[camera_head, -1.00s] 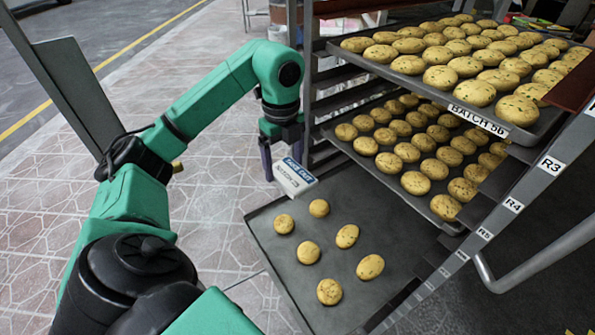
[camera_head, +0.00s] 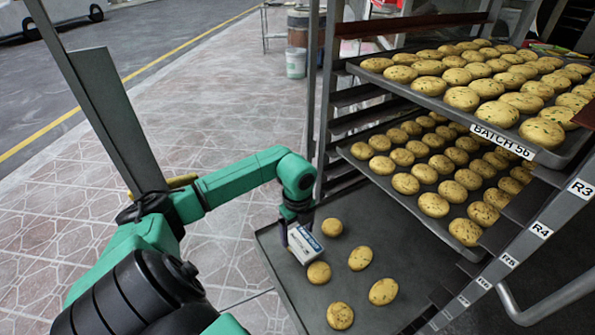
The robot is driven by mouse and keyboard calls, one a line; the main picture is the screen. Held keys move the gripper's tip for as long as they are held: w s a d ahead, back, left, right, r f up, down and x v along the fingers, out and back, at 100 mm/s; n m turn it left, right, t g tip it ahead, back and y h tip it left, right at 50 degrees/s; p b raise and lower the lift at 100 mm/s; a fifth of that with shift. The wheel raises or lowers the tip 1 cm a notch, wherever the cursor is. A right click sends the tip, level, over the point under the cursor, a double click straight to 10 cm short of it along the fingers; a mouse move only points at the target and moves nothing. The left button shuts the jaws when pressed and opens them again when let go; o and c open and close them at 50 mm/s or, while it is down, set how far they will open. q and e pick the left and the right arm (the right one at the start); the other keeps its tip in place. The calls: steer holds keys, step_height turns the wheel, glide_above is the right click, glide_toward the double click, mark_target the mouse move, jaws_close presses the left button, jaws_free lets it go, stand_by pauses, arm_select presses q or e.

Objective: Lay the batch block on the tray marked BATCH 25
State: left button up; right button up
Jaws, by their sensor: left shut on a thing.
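My left gripper (camera_head: 288,230) is shut on the batch block, a small white box (camera_head: 305,244) with a blue top band and small print. It holds the block over the left part of the lowest tray (camera_head: 385,220), a dark tray with several round cookies spaced apart. I cannot tell whether the block touches the tray. The block and gripper hide part of the tray's left side. No BATCH 25 mark is readable; the only readable batch label, BATCH 56, is on the top tray (camera_head: 570,157). My right gripper is not in view.
A full middle tray (camera_head: 408,206) and the top tray stand above the lowest one in a metal rack. The rack's rail with R labels (camera_head: 541,231) runs at right, its left post (camera_head: 327,110) behind my gripper. Bare tray surface shows between the cookies.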

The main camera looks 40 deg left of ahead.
mark_target(298, 236)
arm_select(q)
steer(key=o, duration=1.1)
steer(key=shift+r, duration=0.5)
step_height(298, 236, up, 11)
steer(key=shift+b, duration=0.3)
